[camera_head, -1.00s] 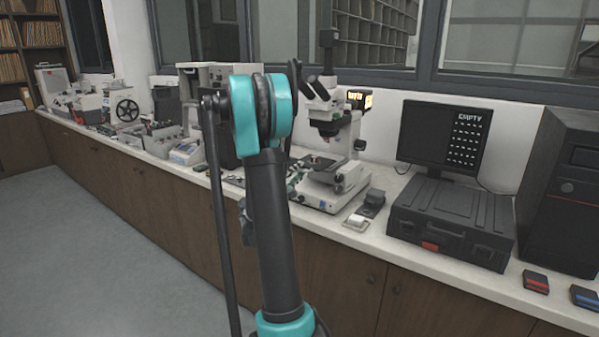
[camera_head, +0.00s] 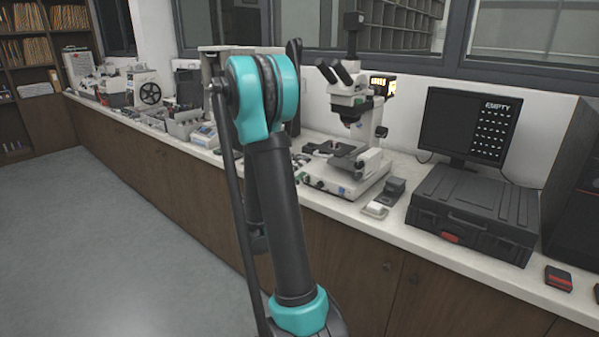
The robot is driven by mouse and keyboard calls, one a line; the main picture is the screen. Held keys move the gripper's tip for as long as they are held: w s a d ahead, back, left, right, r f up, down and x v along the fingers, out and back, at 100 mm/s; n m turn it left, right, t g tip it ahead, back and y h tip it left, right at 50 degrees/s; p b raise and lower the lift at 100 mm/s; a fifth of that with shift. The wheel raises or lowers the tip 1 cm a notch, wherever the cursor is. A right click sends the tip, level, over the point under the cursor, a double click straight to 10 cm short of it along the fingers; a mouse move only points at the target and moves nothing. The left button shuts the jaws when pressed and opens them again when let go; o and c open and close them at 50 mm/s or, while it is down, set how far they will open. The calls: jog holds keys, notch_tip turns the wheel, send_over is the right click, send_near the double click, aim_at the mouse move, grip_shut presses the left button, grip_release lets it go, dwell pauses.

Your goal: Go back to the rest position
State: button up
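My arm with teal joints stands upright in the middle of the head view, in front of the counter. Its upper link rises to a teal elbow, and a darker link shows partly behind it. My gripper is not visible; the arm may be hiding it, so I cannot see whether it holds anything. A white microscope (camera_head: 352,165) with black eyepieces stands on the counter just right of the arm.
The white counter (camera_head: 407,217) runs along the wall. A black case (camera_head: 475,215), a monitor (camera_head: 468,125) reading "EMPTY" and a dark tower (camera_head: 578,190) stand to the right. Several devices line the far left. The grey floor (camera_head: 130,240) is clear.

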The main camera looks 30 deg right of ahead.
jog(key=s+a+f+m+g+y, duration=0.25)
jog(key=s+a+f+y, duration=0.35)
jog(key=s+f+y, duration=0.4)
jog(key=s+a+f+m+y, duration=0.1)
jog(key=s+a+f+y, duration=0.3)
jog(key=a, duration=0.5)
jog(key=s+a+f+m+y, duration=0.1)
jog(key=s+a+f+y, duration=0.3)
jog(key=a, duration=0.5)
jog(key=s, duration=0.2)
jog(key=shift+s+a+g+y, duration=0.3)
jog(key=shift+s+a+g, duration=0.05)
jog(key=shift+s, duration=0.05)
